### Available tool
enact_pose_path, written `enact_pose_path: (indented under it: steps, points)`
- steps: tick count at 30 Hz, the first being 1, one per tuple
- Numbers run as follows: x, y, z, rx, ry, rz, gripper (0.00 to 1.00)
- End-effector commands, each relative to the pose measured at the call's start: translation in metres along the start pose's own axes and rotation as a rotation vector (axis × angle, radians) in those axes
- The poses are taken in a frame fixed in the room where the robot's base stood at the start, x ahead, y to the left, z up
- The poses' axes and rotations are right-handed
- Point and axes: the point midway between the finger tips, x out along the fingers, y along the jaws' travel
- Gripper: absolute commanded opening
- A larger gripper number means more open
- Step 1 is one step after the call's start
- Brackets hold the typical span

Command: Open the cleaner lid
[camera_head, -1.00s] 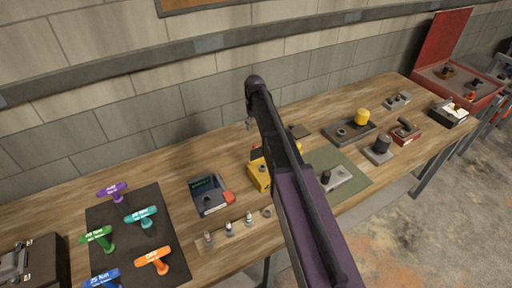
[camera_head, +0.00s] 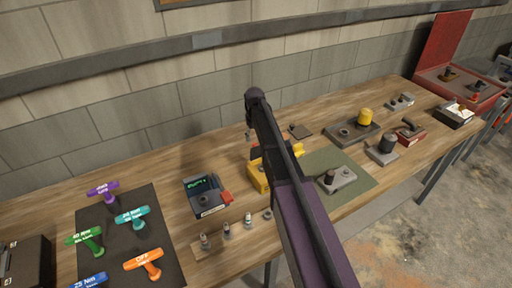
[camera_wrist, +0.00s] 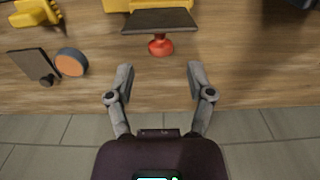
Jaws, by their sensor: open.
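I take the cleaner to be the yellow box (camera_head: 258,178) in the middle of the bench, partly hidden by my arm; it also shows at the top of the wrist view (camera_wrist: 150,4). A dark flat lid (camera_wrist: 160,20) with a red knob (camera_wrist: 160,46) sits at its wall-facing side. I cannot tell the lid's exact angle. My gripper (camera_wrist: 160,72) is open and empty, its fingers spread either side of the knob's line and short of it, apart from knob and lid. In the head view the gripper is mostly hidden behind my arm.
A dark plate (camera_wrist: 35,65) and orange-topped disc (camera_wrist: 72,62) lie beside the gripper's left in the wrist view, near a yellow piece (camera_wrist: 36,12). A green mat (camera_head: 356,190) lies right.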

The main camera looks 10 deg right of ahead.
Motion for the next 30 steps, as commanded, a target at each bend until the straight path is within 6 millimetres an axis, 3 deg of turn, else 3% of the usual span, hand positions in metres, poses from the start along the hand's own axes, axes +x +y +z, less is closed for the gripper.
enact_pose_path:
  steps: [12,29,30]
  points:
    - [0.033,0.0,0.0,0.0,0.0,0.0,0.68]
    - [0.038,0.0,0.0,0.0,0.0,0.0,0.68]
    - [0.038,0.0,0.0,0.0,0.0,0.0,0.62]
